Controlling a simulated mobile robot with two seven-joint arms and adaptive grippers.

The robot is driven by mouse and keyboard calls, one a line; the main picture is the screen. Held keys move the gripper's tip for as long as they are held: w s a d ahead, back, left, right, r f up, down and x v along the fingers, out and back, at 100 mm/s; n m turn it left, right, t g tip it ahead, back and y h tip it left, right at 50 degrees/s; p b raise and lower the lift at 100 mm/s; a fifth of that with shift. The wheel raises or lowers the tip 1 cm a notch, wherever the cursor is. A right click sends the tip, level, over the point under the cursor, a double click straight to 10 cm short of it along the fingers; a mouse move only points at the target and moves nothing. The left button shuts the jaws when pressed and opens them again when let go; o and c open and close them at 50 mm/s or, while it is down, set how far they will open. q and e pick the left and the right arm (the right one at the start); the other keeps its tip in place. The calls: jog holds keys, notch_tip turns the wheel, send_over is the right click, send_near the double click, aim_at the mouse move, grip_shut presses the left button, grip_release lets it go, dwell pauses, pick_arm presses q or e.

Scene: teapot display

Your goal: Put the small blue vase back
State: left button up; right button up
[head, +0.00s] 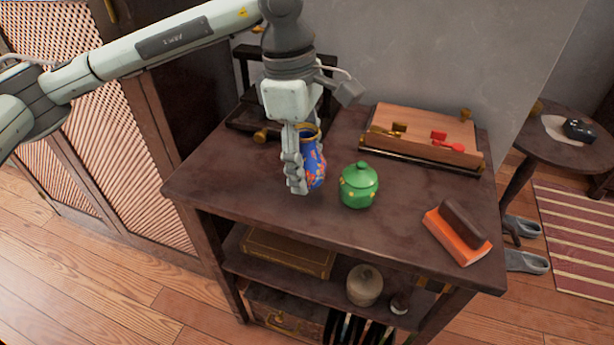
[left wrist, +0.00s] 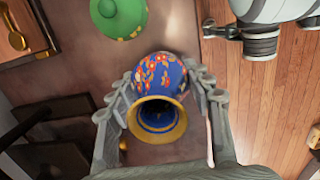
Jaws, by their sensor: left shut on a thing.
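The small blue vase (head: 314,165) has orange-red flowers and a gold rim. My left gripper (head: 298,182) points down over the cabinet top and is shut on the vase, its fingers on either side. The left wrist view shows the vase (left wrist: 162,78) between the fingers, its gold mouth facing the camera. Part of the vase is hidden behind a finger in the head view. I cannot tell whether its base touches the cabinet top.
A green lidded pot (head: 359,187) stands close to the right of the vase. A wooden box (head: 425,130) with red pieces lies behind it, and an orange-and-brown block (head: 458,235) lies at the front right. A dark stand (head: 250,118) is at the back left. The front left of the cabinet top (head: 225,178) is clear.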

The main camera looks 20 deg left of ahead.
pick_arm(q)
notch_tip(320, 180, down, 4)
jog(key=shift+r+p, duration=0.15)
jog(key=shift+p, duration=0.15)
jog(key=shift+f, duration=0.2)
pick_arm(e)
jog(key=shift+s+f, duration=0.35)
jog(key=shift+f, duration=0.5)
pick_arm(q)
jog(key=shift+f, duration=0.1)
jog(key=o, duration=1.1)
jog(key=shift+o, duration=0.7)
pick_arm(e)
jog(key=shift+w+r, duration=0.3)
jog(key=shift+r, duration=0.25)
jog(key=shift+r, duration=0.1)
